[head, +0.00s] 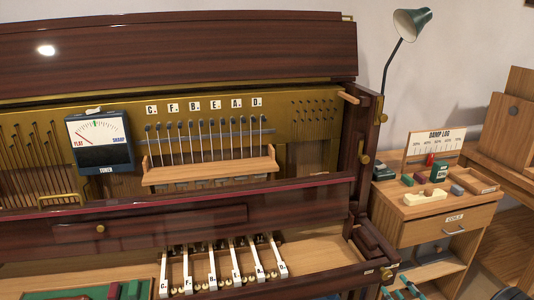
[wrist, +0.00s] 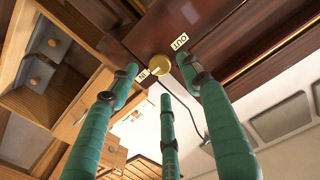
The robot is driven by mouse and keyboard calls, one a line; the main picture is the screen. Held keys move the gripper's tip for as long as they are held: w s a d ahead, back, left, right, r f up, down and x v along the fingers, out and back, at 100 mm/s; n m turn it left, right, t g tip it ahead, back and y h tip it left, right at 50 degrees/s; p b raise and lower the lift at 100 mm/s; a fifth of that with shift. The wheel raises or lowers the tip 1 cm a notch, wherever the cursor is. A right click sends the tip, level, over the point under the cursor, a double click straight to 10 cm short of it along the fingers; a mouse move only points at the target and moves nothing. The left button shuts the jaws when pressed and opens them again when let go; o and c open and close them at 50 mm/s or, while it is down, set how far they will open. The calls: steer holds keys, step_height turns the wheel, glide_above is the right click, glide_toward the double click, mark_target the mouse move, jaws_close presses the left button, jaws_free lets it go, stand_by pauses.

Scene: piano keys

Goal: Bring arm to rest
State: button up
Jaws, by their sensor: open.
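In the wrist view, my gripper (wrist: 160,78) has green fingers spread apart with nothing held between them. A round brass knob (wrist: 162,62) on dark wood shows beyond the fingertips, between labels reading IN and OUT. I cannot tell whether a finger touches it. In the head view, a brass knob (head: 387,274) sits at the right front corner of the open piano (head: 330,250). Green parts that look like my gripper's fingers (head: 403,291) show just below it at the bottom edge. Most of my arm is out of view.
The keys (head: 212,267) stand in the open key bed, left of the knob. A tuner meter (head: 99,141) hangs at the upper left. A wooden side cabinet (head: 440,225) with small items and a green lamp (head: 411,24) stand right. Open air lies above the keys.

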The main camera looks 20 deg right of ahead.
mark_target(388, 277)
steer(key=x, duration=0.5)
steer(key=shift+w, duration=0.4)
steer(key=shift+s+d+n, duration=0.1)
steer(key=shift+s+n, duration=0.1)
steer(key=shift+n, duration=0.6)
steer(key=n, duration=0.2)
steer(key=shift+s+n, duration=0.1)
steer(key=shift+n, duration=0.2)
steer(key=n, duration=0.2)
steer(key=shift+n, duration=0.3)
steer(key=n, duration=0.5)
steer(key=shift+b, duration=0.35)
steer(key=n, duration=0.6)
steer(key=shift+n+b, duration=0.3)
steer(key=shift+b, duration=0.05)
steer(key=n, duration=0.5)
steer(key=shift+n+b, duration=0.3)
steer(key=shift+b, duration=0.1)
steer(key=shift+r, duration=0.1)
